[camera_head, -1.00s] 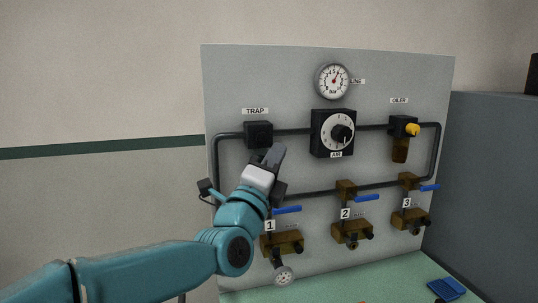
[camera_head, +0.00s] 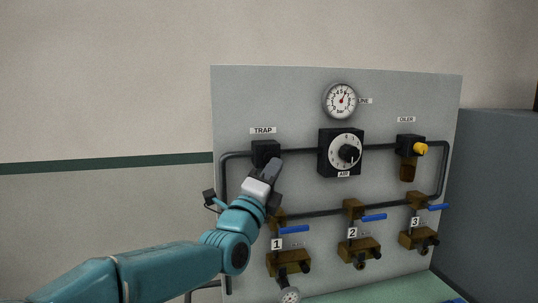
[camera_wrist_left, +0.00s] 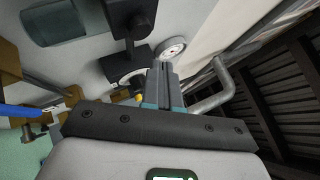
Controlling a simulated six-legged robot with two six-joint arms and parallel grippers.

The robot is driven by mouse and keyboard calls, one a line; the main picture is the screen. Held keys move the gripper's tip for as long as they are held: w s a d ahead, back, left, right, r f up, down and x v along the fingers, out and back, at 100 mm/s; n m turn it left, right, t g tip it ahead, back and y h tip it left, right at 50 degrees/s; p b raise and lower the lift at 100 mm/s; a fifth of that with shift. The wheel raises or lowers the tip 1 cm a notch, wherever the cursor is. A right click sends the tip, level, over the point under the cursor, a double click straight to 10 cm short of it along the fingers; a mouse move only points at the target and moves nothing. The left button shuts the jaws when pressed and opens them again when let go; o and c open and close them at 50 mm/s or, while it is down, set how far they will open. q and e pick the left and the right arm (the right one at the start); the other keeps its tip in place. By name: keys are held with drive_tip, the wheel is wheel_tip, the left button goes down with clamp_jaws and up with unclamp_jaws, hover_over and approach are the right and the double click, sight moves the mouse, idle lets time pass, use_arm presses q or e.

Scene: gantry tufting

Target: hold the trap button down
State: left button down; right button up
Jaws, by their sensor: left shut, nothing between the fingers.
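The trap (camera_head: 265,150) is a small black box on the pipe at the upper left of the grey panel, under a TRAP label (camera_head: 263,130). My left gripper (camera_head: 274,167) is shut and empty. Its fingertips point up at the panel and overlap the trap's lower right edge in the head view; I cannot tell whether they touch it. The trap's button cannot be made out. In the left wrist view the shut fingers (camera_wrist_left: 163,85) point toward the panel. My right gripper is not in view.
The panel (camera_head: 300,95) also carries a line gauge (camera_head: 341,101), an air regulator (camera_head: 341,153), an oiler (camera_head: 410,146) with a yellow knob, and numbered brass valves with blue handles (camera_head: 294,229). A grey cabinet (camera_head: 495,200) stands at the right.

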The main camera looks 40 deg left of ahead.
sight(269, 158)
use_arm(q)
drive_tip(key=shift+w+a, duration=0.7)
drive_tip(key=shift+w, duration=0.1)
drive_tip(key=shift+w, duration=0.1)
drive_tip(key=shift+a, duration=0.1)
idle(0.5)
drive_tip(key=shift+a, duration=0.1)
idle(0.8)
